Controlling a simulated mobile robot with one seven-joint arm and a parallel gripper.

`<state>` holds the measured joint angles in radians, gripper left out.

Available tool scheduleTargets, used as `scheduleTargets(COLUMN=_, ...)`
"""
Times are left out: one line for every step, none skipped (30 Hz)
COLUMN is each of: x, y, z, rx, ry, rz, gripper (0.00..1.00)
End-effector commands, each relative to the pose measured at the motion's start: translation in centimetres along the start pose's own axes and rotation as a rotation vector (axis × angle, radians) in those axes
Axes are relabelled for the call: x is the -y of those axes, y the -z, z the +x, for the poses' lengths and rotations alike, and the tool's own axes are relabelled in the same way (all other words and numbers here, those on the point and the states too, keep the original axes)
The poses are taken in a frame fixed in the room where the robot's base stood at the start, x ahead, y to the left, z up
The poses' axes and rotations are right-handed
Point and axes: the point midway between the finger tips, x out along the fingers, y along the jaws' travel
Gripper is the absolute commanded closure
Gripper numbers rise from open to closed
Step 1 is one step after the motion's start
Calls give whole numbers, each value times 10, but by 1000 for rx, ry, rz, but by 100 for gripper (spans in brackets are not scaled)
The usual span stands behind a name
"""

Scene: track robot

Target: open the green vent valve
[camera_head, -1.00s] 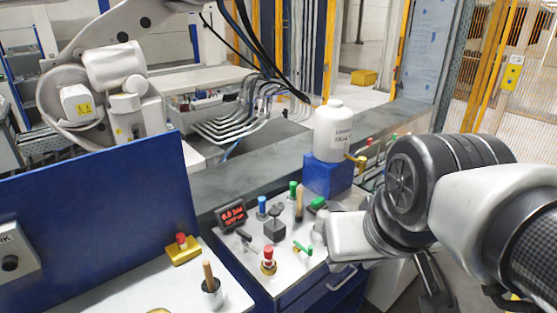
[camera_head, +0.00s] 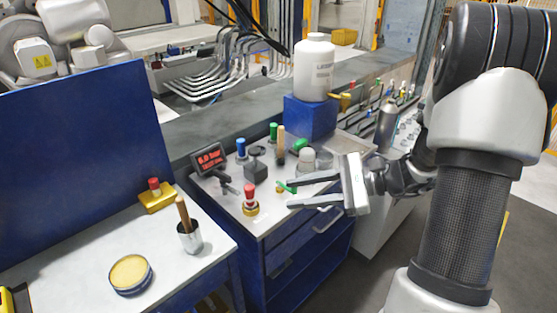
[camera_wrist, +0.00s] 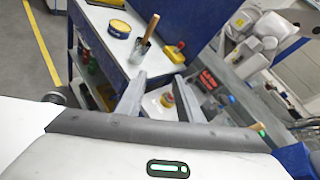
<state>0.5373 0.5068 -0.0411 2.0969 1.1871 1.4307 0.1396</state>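The green vent valve (camera_head: 286,187), a small green lever on a brass fitting, stands on the grey top of the blue cabinet in the head view. My gripper (camera_head: 290,192) is open and points left, its two grey fingers spread. The fingertips are close to the valve, which shows between or just beyond them; I cannot tell whether they touch it. In the wrist view my open gripper (camera_wrist: 160,88) shows both fingers apart, with a red-topped brass knob (camera_wrist: 168,100) beyond them. I cannot make out the green lever clearly there.
The red-topped knob (camera_head: 250,199) stands just left of the fingertips. A display with red lettering (camera_head: 210,159), a black block (camera_head: 255,170), a blue cylinder (camera_head: 241,148) and a wooden handle (camera_head: 281,144) stand behind. A white bottle (camera_head: 314,67) sits on a blue block (camera_head: 310,115).

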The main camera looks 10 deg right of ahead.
Motion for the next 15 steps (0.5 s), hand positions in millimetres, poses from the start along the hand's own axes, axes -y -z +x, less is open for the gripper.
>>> scheduleTargets(x=3, y=41, z=-9, rx=46, ry=89, rz=105, gripper=67)
scheduleTargets(x=7, y=57, z=-15, rx=73, ry=140, rz=157, gripper=67)
scheduleTargets(x=12, y=78, z=-24, rx=106, ry=204, rz=216, gripper=67)
scheduleTargets(x=14, y=92, z=-31, rx=128, ry=249, rz=256, gripper=67)
scheduleTargets(x=16, y=106, z=-37, rx=149, ry=290, rz=292, gripper=67)
scheduleTargets(x=17, y=122, z=-45, rx=174, ry=340, rz=333, gripper=67)
scheduleTargets(x=18, y=133, z=-51, rx=189, ry=374, rz=359, gripper=67)
scheduleTargets(x=18, y=142, z=-56, rx=203, ry=403, rz=380, gripper=67)
scheduleTargets(x=18, y=152, z=-61, rx=217, ry=434, rz=404, gripper=67)
scheduleTargets(x=18, y=157, z=-65, rx=227, ry=454, rz=416, gripper=67)
scheduleTargets(x=18, y=162, z=-67, rx=234, ry=468, rz=427, gripper=67)
scheduleTargets(x=18, y=166, z=-70, rx=240, ry=482, rz=435, gripper=67)
scheduleTargets(x=19, y=167, z=-70, rx=243, ry=489, rz=439, gripper=67)
scheduleTargets(x=19, y=168, z=-70, rx=245, ry=492, rz=442, gripper=67)
scheduleTargets(x=21, y=168, z=-68, rx=247, ry=494, rz=444, gripper=67)
